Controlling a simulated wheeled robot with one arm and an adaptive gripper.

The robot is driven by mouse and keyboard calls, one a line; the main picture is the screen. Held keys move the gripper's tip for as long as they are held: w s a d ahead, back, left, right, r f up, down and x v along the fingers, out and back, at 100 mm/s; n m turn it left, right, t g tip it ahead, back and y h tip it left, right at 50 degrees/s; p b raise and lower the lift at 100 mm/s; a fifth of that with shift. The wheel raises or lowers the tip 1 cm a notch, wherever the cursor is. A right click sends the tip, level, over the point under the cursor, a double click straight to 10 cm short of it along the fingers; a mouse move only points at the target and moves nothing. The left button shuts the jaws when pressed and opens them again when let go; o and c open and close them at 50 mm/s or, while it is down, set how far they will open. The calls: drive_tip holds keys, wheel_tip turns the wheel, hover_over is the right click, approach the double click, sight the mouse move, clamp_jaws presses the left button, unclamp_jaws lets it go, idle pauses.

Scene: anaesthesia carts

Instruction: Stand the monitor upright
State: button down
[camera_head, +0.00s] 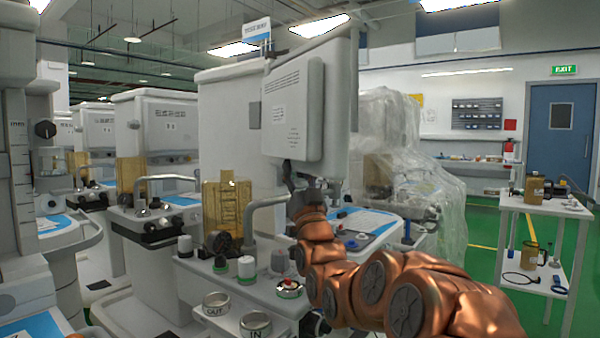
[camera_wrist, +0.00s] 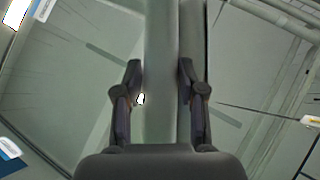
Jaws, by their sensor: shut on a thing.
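The monitor (camera_head: 293,112) is a pale grey, box-like panel with small printed text on its near face. It stands at the top of an anaesthesia cart in the middle of the head view, close to upright with a slight lean. My gripper (camera_head: 303,182) is at its lower edge, with the copper-coloured arm reaching in from the lower right. In the wrist view the two dark fingers (camera_wrist: 160,80) are on either side of a pale vertical edge of the monitor (camera_wrist: 160,30), shut on it. The fingertips are partly hidden in the head view.
The cart's shelf (camera_head: 235,285) below carries several knobs and two round cups marked OUT and IN. Similar carts (camera_head: 150,125) stand at left. A plastic-wrapped unit (camera_head: 400,140) is behind at right. A white trolley (camera_head: 545,207) stands on green floor at far right.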

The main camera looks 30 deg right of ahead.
drive_tip(key=c, duration=0.7)
unclamp_jaws()
drive_tip(key=shift+d, duration=0.15)
drive_tip(key=shift+v, duration=3.75)
drive_tip(key=shift+s, duration=0.1)
